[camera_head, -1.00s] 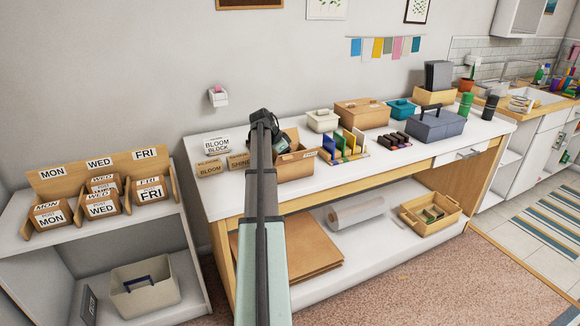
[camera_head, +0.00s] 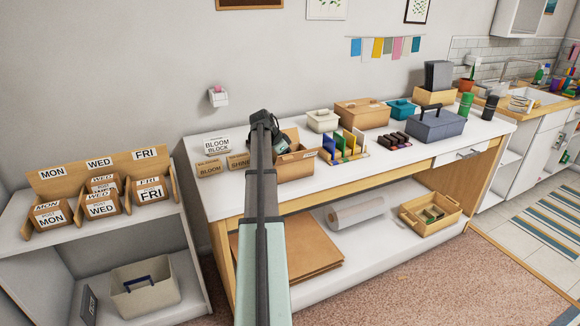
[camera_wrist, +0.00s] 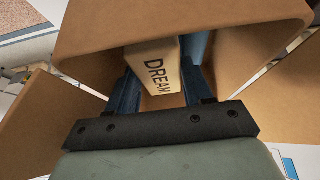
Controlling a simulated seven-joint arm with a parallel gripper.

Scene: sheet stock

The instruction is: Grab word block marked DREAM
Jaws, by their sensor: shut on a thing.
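The word block marked DREAM (camera_wrist: 157,77) is pale with dark letters. In the wrist view it sits between the two blue fingers of my gripper (camera_wrist: 161,88), which is shut on it. The block is inside an open brown cardboard box (camera_wrist: 95,36). In the head view this box (camera_head: 299,164) stands on the white table, just right of my arm. My arm hides the block and the fingers there.
Blocks marked BLOOM (camera_head: 209,169) and SHINE (camera_head: 238,162) stand left of my arm, before a BLOOM BLOCK sign (camera_head: 216,145). Right of the box is a rack of coloured cards (camera_head: 345,147). A grey toolbox (camera_head: 436,125) stands farther right.

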